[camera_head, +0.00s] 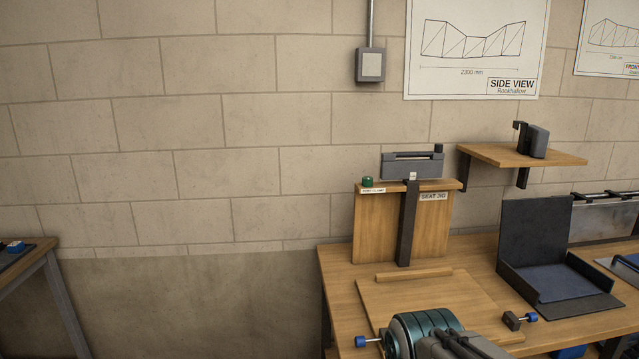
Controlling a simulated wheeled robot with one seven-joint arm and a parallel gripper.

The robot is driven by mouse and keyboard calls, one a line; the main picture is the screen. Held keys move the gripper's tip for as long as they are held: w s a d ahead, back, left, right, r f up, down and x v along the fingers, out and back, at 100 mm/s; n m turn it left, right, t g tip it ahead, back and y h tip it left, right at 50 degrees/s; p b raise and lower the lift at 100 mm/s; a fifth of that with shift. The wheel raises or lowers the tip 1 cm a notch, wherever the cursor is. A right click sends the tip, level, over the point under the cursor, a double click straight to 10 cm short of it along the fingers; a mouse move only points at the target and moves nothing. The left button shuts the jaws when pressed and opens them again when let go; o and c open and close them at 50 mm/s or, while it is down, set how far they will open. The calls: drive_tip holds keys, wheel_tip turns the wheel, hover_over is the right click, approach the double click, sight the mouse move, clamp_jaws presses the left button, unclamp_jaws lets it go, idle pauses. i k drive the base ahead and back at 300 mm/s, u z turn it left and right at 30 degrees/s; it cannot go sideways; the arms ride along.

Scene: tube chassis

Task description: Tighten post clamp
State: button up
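A wooden upright board (430,235) stands at the back of the workbench, with a dark vertical post (408,225) in front of its middle. A small green knob (367,182) sits on the board's top left corner, above a small label (373,190) that seems to read "POST CLAMP". A grey slotted bar (412,165) with a dark knob (438,149) at its right end is at the top of the post. How tight the clamp is cannot be seen. A teal-banded part, seemingly of my arm, shows at the bottom; my gripper's fingers do not show.
A flat wooden board (440,300) lies on the workbench (335,285). Blue-ended dark parts (513,321) lie near its front. A dark open tray (530,240) stands to the right, below a wooden shelf (500,155) on the wall. Another table (30,250) stands far left, with open floor between.

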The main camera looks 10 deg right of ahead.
sight(366, 181)
drive_tip(key=i, duration=1)
